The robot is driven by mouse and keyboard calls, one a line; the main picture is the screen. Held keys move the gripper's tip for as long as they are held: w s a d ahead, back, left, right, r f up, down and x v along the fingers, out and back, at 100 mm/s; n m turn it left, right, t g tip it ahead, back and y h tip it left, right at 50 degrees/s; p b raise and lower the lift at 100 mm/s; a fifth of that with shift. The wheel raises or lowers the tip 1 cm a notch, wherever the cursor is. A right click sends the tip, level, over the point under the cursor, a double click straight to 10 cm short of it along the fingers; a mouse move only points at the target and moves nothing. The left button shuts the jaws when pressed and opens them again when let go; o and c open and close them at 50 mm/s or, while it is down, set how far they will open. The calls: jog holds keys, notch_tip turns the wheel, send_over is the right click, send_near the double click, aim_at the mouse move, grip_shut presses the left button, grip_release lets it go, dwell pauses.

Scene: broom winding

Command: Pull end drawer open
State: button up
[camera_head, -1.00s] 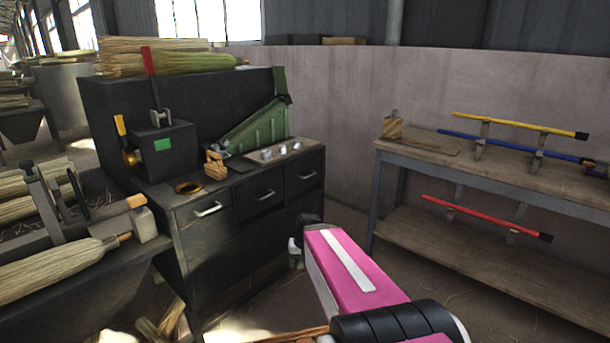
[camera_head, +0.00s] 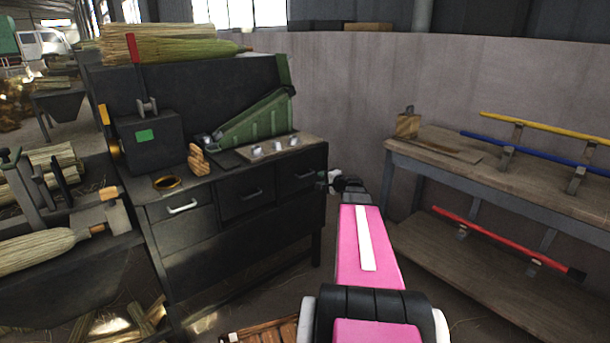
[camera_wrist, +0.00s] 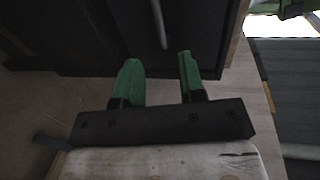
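The dark cabinet (camera_head: 235,245) has a row of three drawers under its top. The right end drawer (camera_head: 297,182) looks closed, with a thin bar handle (camera_head: 304,176) on its front. In the wrist view a grey bar handle (camera_wrist: 159,25) runs up a dark drawer front, ahead of my fingers and roughly in line with the gap between them. My gripper (camera_wrist: 158,66) has its two green fingers apart with nothing between them. In the head view, my gripper (camera_head: 324,182) is beside the cabinet's right end, partly hidden by my wrist.
The cabinet top bears a brass ring (camera_head: 167,182), a wooden block (camera_head: 198,160) and a green sloped piece (camera_head: 253,121). A wooden bench (camera_head: 450,166) with coloured poles stands to the right. A wooden crate (camera_head: 262,331) sits low in front of the cabinet.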

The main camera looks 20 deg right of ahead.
aim_at(307, 175)
jog(key=x, duration=1)
jog(key=shift+w+a+f, duration=0.1)
jog(key=shift+w+a, duration=0.05)
jog(key=shift+w, duration=0.05)
jog(key=shift+s, duration=0.1)
grip_shut()
